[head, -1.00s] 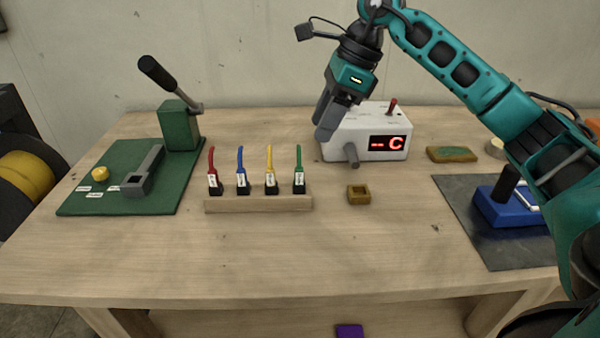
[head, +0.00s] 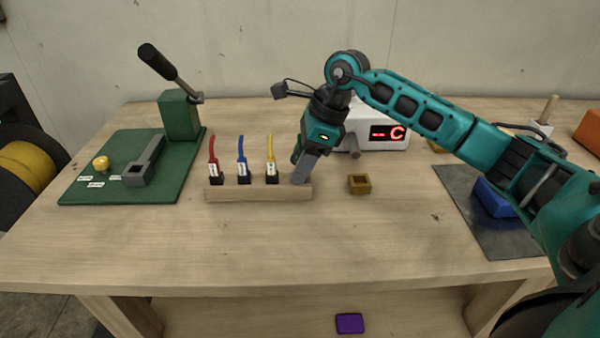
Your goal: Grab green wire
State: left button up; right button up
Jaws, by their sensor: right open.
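The wooden rack (head: 245,195) on the table holds a red wire (head: 213,160), a blue wire (head: 242,160) and a yellow wire (head: 270,158) upright in a row. My right gripper (head: 299,177) is over the right end of the rack, pointing down, with its fingers at the spot where the green wire stood in the earlier frame. The gripper is open. The green wire is hidden behind or between its fingers, so I cannot tell whether they touch it. My left gripper is not in view.
A white box (head: 390,135) with a red display stands behind my right arm. A small brown square block (head: 359,184) lies right of the rack. A green press (head: 135,165) stands at left. A blue object (head: 493,199) sits on a dark mat (head: 480,235). The front table area is clear.

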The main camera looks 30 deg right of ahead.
jog(key=shift+w+a+f, duration=0.1)
jog(key=shift+f, duration=0.25)
grip_shut()
jog(key=shift+r, duration=0.1)
